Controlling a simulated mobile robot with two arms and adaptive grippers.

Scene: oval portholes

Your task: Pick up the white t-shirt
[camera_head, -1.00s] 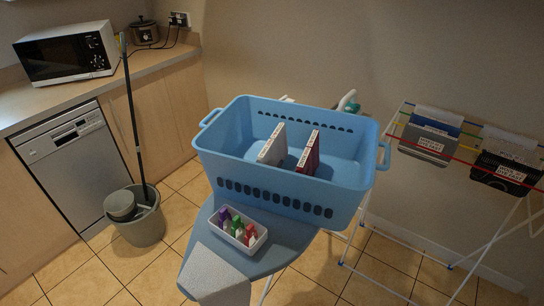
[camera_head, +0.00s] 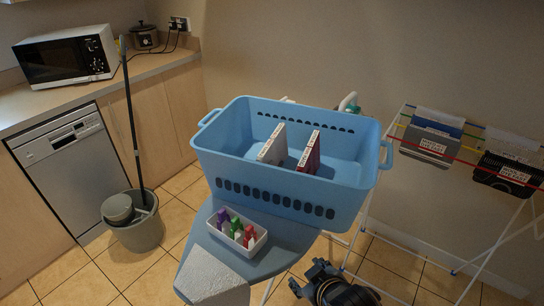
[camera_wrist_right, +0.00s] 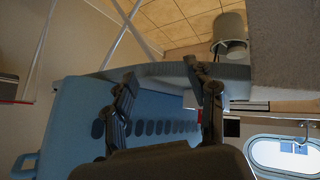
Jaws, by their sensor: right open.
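A pale, whitish slab-like item (camera_head: 271,144) stands upright in the blue basket (camera_head: 262,200), left of a dark red one (camera_head: 309,152). Both carry printed labels; they may be folded shirts, but I cannot tell for sure. A pale cloth (camera_head: 210,278) lies over the front end of the ironing board (camera_head: 275,234). My right gripper (camera_head: 308,278) is at the bottom of the head view, right of the board and below the basket. In the wrist view its fingers (camera_wrist_right: 160,75) are apart and empty, near the basket and board edge. My left gripper is out of view.
A white tray of coloured items (camera_head: 237,231) sits on the board in front of the basket. A drying rack (camera_head: 397,135) with labelled cloths stands at right. A grey bucket with a mop (camera_head: 135,230) stands left, by the dishwasher (camera_head: 75,170).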

